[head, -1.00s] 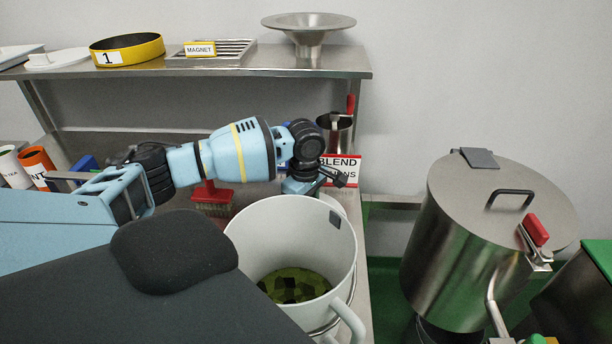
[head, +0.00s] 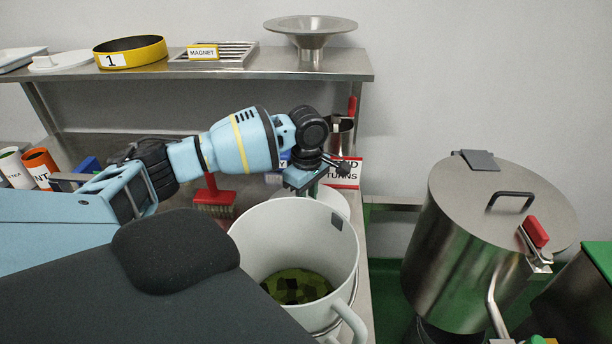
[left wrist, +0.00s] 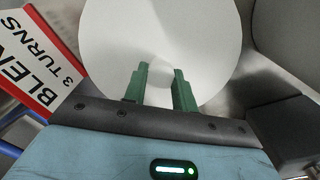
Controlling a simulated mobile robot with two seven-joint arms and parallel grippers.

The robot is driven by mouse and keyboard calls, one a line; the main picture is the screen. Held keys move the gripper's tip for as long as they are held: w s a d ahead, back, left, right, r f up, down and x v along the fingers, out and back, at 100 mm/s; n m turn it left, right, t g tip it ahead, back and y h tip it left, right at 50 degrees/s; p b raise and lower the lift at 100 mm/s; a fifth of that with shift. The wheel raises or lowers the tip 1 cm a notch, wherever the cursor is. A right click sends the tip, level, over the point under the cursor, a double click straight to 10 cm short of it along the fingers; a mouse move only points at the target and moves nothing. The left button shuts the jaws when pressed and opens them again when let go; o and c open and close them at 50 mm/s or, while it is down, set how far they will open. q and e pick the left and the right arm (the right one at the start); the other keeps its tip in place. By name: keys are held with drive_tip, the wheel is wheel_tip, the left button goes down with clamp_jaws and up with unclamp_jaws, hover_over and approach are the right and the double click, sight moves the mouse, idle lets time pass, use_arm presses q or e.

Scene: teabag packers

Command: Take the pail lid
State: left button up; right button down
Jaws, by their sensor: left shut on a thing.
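The pail lid is a round white disc (head: 336,198) that shows just behind the rim of the white pail (head: 345,262). In the left wrist view the lid (left wrist: 120,35) fills the upper middle. My left gripper (head: 313,190) is above it, its green fingers (left wrist: 160,78) shut on the small central knob. The pail is open at the top, with dark green leaf-like material inside. The pail hides part of the lid. My right gripper does not show.
A red-bordered sign (head: 345,172) stands behind the lid, near a steel cup (head: 341,135). A red brush (head: 213,198) lies left of the pail. A large steel drum (head: 455,250) stands to the right. A shelf (head: 300,68) spans the back.

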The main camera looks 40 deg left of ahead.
use_arm(q)
wheel_tip(320, 180, up, 6)
drive_tip(key=shift+r+p, duration=0.25)
drive_tip(key=shift+p, duration=0.05)
